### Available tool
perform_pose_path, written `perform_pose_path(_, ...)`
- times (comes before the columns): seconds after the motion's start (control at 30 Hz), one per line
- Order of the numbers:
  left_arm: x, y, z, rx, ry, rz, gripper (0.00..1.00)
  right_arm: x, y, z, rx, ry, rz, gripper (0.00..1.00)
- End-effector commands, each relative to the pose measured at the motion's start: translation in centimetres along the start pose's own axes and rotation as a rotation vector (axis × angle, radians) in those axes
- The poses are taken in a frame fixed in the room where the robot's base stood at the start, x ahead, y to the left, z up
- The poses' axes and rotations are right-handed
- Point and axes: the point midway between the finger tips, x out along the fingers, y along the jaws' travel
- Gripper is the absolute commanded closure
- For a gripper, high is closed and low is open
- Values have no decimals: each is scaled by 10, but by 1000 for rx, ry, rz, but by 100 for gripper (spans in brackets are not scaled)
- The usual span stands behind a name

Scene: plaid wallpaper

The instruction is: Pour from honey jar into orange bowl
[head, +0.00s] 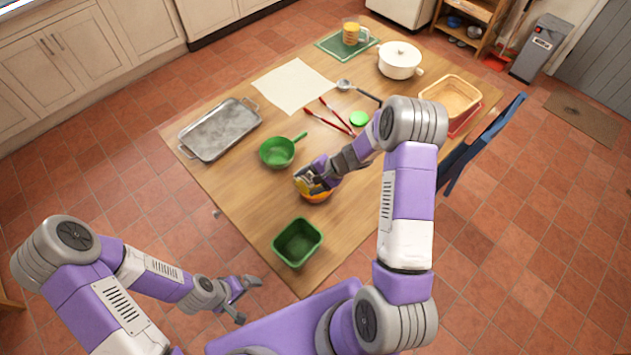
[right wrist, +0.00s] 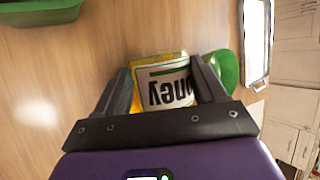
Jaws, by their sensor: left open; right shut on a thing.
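The honey jar is amber with a pale label; it shows in the right wrist view (right wrist: 168,90) and in the head view (head: 301,181). My right gripper (head: 312,182) is shut on it, with a finger on each side of the label. The orange bowl (head: 318,198) is on the table just under the jar and gripper, which hide most of it. The jar appears tilted over the bowl; whether anything flows cannot be seen. My left gripper (head: 240,298) is open and empty, off the table's front left edge.
A green handled pan (head: 277,153) and a green square container (head: 297,262) stand on either side of the bowl. Table right of the bowl is clear.

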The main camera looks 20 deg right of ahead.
Motion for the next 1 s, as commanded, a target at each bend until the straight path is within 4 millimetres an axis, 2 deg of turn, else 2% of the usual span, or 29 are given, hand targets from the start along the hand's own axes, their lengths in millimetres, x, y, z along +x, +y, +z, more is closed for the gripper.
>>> perform_pose_path(1.0, -9, 4, 0, 0, 0, 0, 0, -7, -3, -4, 64, -101, -28, 88)
